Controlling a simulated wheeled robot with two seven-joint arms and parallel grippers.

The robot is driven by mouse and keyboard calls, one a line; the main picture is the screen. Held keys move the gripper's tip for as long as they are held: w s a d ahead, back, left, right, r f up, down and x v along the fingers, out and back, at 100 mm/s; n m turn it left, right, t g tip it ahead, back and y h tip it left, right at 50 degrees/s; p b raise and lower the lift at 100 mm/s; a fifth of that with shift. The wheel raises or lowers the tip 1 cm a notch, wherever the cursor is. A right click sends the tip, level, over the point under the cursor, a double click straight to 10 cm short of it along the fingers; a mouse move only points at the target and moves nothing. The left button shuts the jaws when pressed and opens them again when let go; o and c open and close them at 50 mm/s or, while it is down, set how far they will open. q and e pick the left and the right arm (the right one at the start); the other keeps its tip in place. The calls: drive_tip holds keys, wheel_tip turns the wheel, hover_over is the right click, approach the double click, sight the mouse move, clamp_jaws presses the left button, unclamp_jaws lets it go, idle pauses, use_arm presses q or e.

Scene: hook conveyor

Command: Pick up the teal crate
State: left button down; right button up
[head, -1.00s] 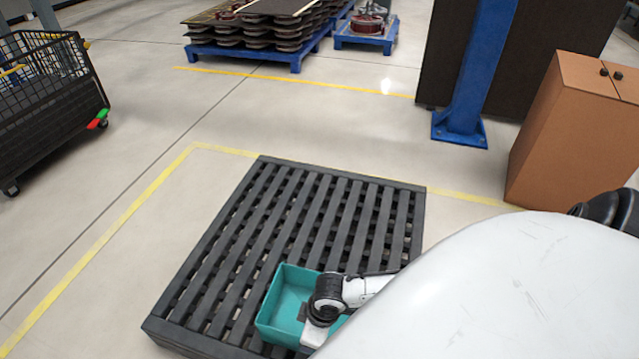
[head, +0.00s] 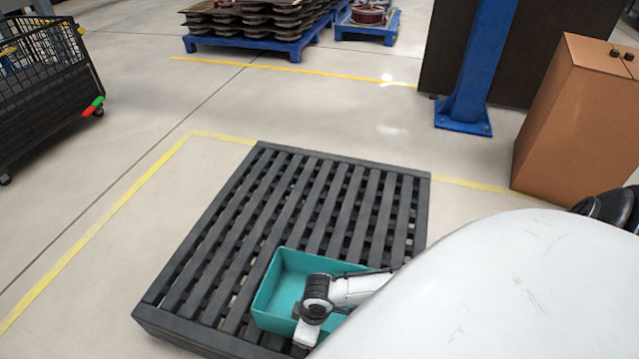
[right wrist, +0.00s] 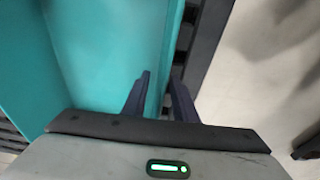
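The teal crate (head: 282,276) is an open box resting on the dark slatted pallet (head: 235,225) in the head view. My right gripper, on the arm coming in from the right, is over the crate's near side; its fingertips are hidden there. In the right wrist view, the two dark fingers of my right gripper (right wrist: 160,98) are apart, one on each side of the crate's wall (right wrist: 168,60). The left finger is inside the crate and the right finger outside, with a gap showing beside the wall. My left gripper is not in view.
A brown cabinet (head: 575,125) and a blue post (head: 475,75) stand beyond the pallet to the right. A black mesh cart (head: 45,105) stands at the left. Blue pallets (head: 255,43) with stacked parts are at the back. The floor left of the pallet is clear.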

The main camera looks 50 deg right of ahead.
clamp_jaws()
idle(1.4)
